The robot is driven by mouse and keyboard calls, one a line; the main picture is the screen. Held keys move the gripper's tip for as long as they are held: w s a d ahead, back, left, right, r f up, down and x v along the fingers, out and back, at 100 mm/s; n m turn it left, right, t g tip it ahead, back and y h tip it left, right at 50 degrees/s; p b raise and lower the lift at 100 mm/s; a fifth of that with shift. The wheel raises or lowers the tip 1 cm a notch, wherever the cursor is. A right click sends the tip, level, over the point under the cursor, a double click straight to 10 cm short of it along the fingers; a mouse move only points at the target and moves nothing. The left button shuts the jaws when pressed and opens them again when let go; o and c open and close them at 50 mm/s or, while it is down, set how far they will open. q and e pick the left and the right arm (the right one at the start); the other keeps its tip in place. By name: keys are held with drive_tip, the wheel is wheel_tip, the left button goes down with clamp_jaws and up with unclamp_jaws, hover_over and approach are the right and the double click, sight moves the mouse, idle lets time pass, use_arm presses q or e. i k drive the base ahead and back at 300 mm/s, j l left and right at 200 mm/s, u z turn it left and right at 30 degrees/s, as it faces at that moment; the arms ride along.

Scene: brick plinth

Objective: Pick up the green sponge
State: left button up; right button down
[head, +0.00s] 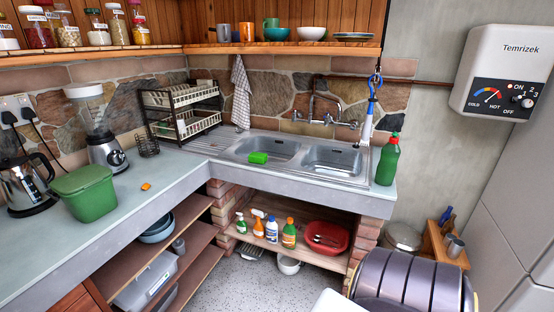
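The green sponge (258,158) is a small bright green block. It lies at the front left of the metal sink (283,150), by the front rim of the left basin. Nothing covers it. Neither my left nor my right gripper is in the head view, so nothing is seen touching the sponge.
A green bottle (387,160) stands right of the sink and a dish rack (185,110) behind left. A green bin (86,193), kettle (24,185) and blender (103,140) stand on the left counter. A ribbed dark object (412,282) fills the lower right.

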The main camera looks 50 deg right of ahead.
sight(254, 157)
drive_tip(key=z, duration=1.55)
